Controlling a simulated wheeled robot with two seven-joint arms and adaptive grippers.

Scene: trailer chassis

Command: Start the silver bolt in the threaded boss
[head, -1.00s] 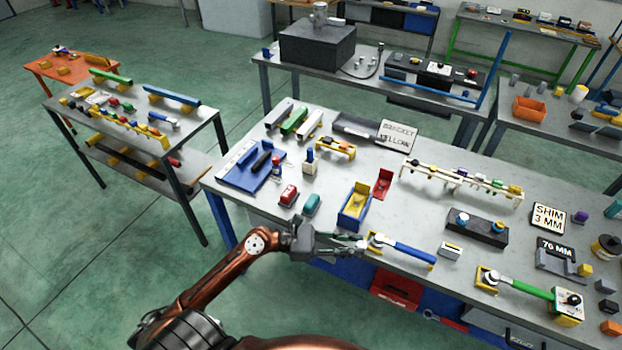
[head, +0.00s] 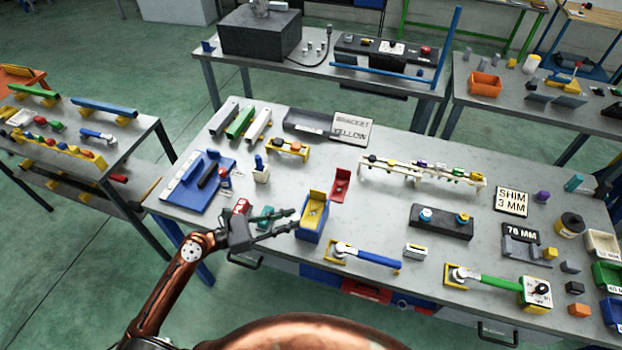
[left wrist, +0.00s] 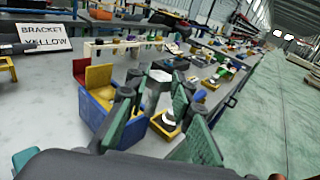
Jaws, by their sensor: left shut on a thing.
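My left gripper (head: 291,220) is over the front edge of the main bench, just left of the blue and yellow bin (head: 312,228). In the left wrist view its green-padded fingers (left wrist: 150,105) flank a small silver piece, which looks like the silver bolt (left wrist: 157,88). The fingers partly cover it, and I cannot make out its thread. In the head view the bolt is too small to tell. I cannot pick out the threaded boss with certainty. My right gripper is not in view.
A blue-handled clamp (head: 370,257) and a green-handled one (head: 495,283) lie along the front. A teal block (head: 265,216) is close to the left gripper. A red upright piece (head: 340,184) stands behind the bin. A dark block (head: 441,222) and cream rack (head: 420,174) are farther right.

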